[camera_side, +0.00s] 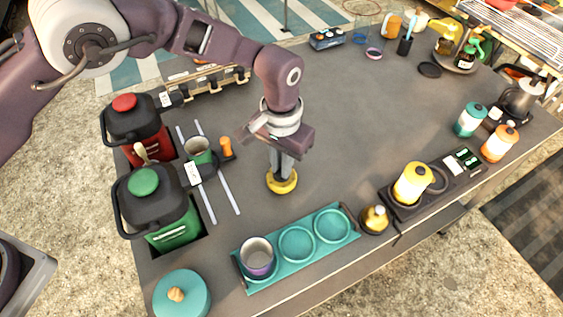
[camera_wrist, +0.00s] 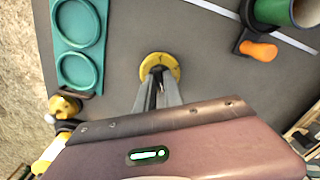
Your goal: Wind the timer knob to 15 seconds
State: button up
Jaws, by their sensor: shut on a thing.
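The timer knob looks like a round yellow disc (camera_side: 281,188) low on the grey table, near its middle. It also shows in the wrist view (camera_wrist: 160,59), with small dark marks too tiny to read. My gripper (camera_side: 283,174) points straight down onto the knob from above, its fingers shut on the knob's middle. In the wrist view the fingertips (camera_wrist: 158,74) meet over the disc's near part and hide some of it. Which setting the knob stands at cannot be read.
A teal tray (camera_side: 276,273) with round wells and a purple-rimmed cup (camera_side: 257,257) lies in front. A green jug (camera_side: 165,210) and red jug (camera_side: 137,130) stand left, beside two pale rails and a green cup (camera_side: 198,150). A yellow bottle (camera_side: 411,183) stands right. The table behind the knob is clear.

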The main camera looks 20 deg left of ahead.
jog(key=shift+m, duration=1.2)
jog(key=shift+m, duration=1.2)
jog(key=m, duration=0.4)
jog(key=shift+m, duration=0.3)
jog(key=o, duration=0.4)
jog(key=shift+o, duration=0.2)
